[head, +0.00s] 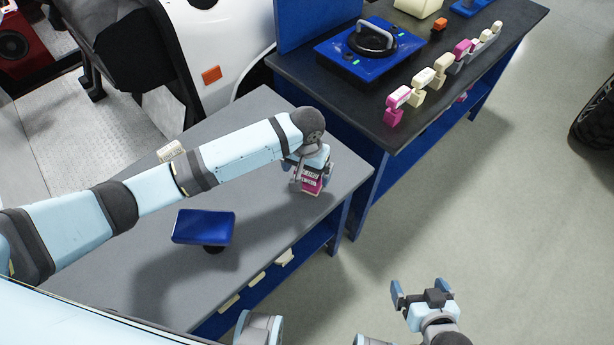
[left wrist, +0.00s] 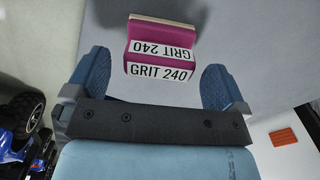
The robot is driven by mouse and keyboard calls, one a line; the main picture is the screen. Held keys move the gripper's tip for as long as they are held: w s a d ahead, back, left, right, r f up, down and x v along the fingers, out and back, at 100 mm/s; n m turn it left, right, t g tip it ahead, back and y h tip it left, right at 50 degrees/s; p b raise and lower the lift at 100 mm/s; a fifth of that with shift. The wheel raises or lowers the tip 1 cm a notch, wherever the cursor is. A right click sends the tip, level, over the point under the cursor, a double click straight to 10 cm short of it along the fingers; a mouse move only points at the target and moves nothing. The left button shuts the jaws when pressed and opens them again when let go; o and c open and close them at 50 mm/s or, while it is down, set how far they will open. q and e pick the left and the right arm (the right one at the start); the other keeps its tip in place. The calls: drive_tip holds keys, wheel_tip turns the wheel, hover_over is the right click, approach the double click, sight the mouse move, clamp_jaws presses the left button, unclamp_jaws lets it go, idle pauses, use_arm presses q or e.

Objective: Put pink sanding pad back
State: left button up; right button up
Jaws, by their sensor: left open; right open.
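The pink sanding pad (head: 313,183) is near the right edge of the grey table, below my left gripper (head: 309,168). In the left wrist view the pad (left wrist: 162,45) is magenta with a pale edge and white "GRIT 240" labels. There, my left gripper (left wrist: 157,80) is open, with the pad centred between and slightly beyond its fingertips and a gap on each side. The gripper partly hides the pad in the head view. My right gripper (head: 422,292) is open and empty over the floor at the lower right.
The grey table (head: 262,115) also holds a tilted blue panel on a dark foot (head: 204,227). A dark bench (head: 345,95) beyond it carries a row of pink and cream blocks (head: 440,65) and a blue device with a handle (head: 370,50). Open floor lies right.

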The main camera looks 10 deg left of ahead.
sight(307, 173)
use_arm(q)
wheel_tip(307, 173, up, 8)
drive_tip(key=shift+f, duration=0.1)
drive_tip(key=shift+p, duration=0.3)
idle(0.3)
